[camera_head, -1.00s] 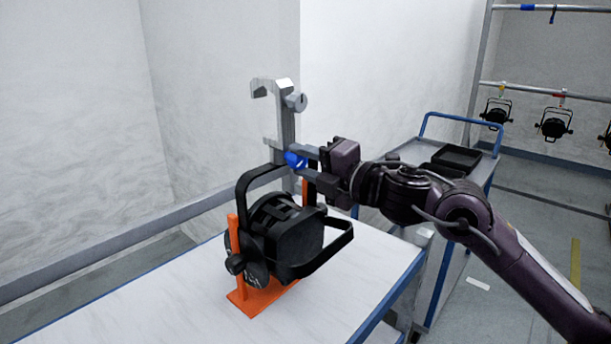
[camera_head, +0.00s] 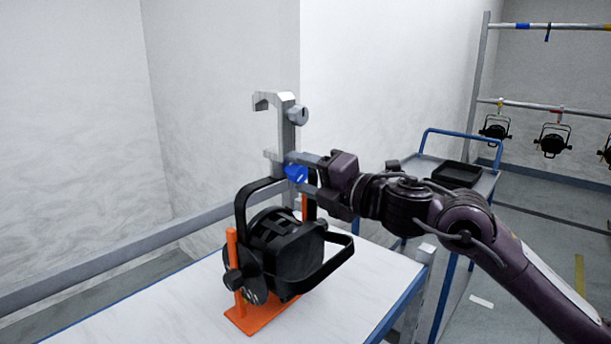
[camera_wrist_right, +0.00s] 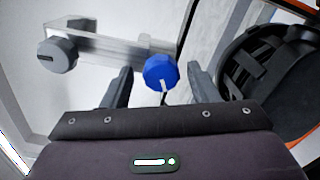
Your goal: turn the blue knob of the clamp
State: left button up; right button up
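The clamp (camera_head: 288,130) stands upright above the black par can (camera_head: 285,250), its hook at the top. Its blue knob (camera_head: 296,173) sits low on the clamp, facing my right gripper. My right gripper (camera_head: 304,174) reaches in from the right, its two fingers above and below the knob. In the right wrist view the blue knob (camera_wrist_right: 160,71) lies between the tips of the open fingers (camera_wrist_right: 160,82), with a gap visible on each side. A grey knob (camera_wrist_right: 58,54) on the clamp shows to the left there. My left gripper is not in view.
The par can rests in an orange stand (camera_head: 262,315) on a white table (camera_head: 160,318) with blue edges. A cart (camera_head: 484,184) with a black tray (camera_head: 457,174) stands behind my right arm. More lamps (camera_head: 552,143) hang from a rack at the far right.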

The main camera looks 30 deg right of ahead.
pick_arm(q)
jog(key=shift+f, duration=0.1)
pick_arm(e)
jog(key=shift+s+f, duration=0.1)
jog(key=shift+s, duration=0.1)
jog(key=shift+s+d+b, duration=0.15)
jog(key=shift+s+b, duration=0.2)
jog(key=shift+b, duration=0.15)
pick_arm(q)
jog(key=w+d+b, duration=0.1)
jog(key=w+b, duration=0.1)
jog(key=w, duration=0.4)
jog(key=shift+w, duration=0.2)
pick_arm(e)
jog(key=v, duration=0.6)
jog(key=shift+s+d, duration=0.2)
jog(key=shift+s, duration=0.1)
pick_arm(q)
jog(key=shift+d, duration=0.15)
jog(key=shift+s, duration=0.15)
